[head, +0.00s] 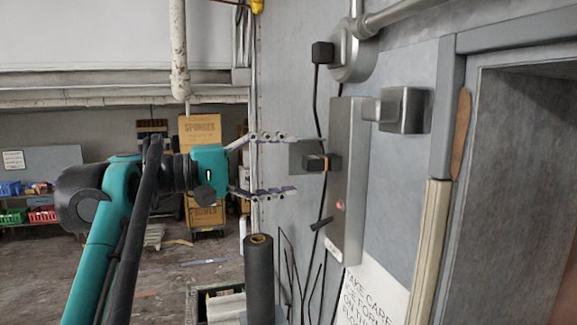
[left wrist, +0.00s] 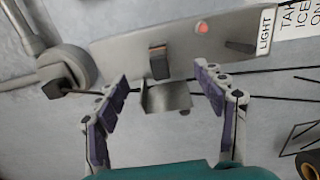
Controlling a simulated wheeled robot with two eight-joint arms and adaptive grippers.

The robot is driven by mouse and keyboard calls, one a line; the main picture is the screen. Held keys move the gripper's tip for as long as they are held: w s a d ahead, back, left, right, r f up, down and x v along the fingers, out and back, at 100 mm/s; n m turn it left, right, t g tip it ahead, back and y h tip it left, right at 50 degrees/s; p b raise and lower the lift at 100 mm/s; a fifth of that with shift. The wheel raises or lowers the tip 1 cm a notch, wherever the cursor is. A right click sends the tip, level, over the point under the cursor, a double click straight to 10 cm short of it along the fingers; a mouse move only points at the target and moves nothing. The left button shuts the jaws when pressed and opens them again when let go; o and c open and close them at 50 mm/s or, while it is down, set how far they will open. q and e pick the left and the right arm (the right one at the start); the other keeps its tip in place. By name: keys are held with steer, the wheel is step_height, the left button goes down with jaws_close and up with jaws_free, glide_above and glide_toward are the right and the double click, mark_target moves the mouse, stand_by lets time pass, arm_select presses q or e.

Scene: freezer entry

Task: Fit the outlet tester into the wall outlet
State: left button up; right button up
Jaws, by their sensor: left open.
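A small dark block with an orange band, which looks like the outlet tester (head: 311,163), sits at the left edge of a tall metal wall panel (head: 346,185). In the left wrist view the banded block (left wrist: 158,62) lies over the panel. A square grey plate (head: 300,148), possibly the outlet's, is beside it; the plate (left wrist: 167,97) shows between my fingers in the wrist view. I cannot tell whether the block is seated in an outlet. My left gripper (head: 290,164) is open and empty, its fingers above and below the block's level. My right gripper is not in view.
The panel carries a red button (head: 340,206), a dark toggle (head: 322,224) and a metal box (head: 404,110). A black cable hangs from a dark plug (head: 322,52) at a round fitting. A dark roll (head: 259,280) stands below my gripper. A door frame is at right.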

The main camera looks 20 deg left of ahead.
arm_select(q)
steer(key=shift+s+a, duration=0.3)
steer(key=shift+a, duration=0.1)
steer(key=v, duration=1.2)
steer(key=d+f+g+y+b, duration=0.15)
steer(key=d+f+b, duration=0.4)
steer(key=f, duration=0.95)
steer(key=d+f+g+y+b, duration=0.1)
steer(key=d+f+y+b, duration=0.15)
steer(key=f+b, duration=0.9)
steer(key=d+f+g+y+b, duration=0.1)
steer(key=d+f+y+b, duration=0.15)
steer(key=f, duration=1.65)
steer(key=s+f+m+y+b, duration=0.2)
steer(key=f+b, duration=0.5)
steer(key=f, duration=0.9)
steer(key=s+f+m+y+b, duration=0.2)
steer(key=f+b, duration=0.6)
steer(key=f, duration=0.9)
steer(key=s+f+m+y+b, duration=0.2)
steer(key=f+b, duration=0.6)
steer(key=f, duration=0.9)
steer(key=shift+s+m+t+y, duration=0.4)
steer(key=shift+s+y, duration=0.6)
steer(key=shift+y, duration=0.25)
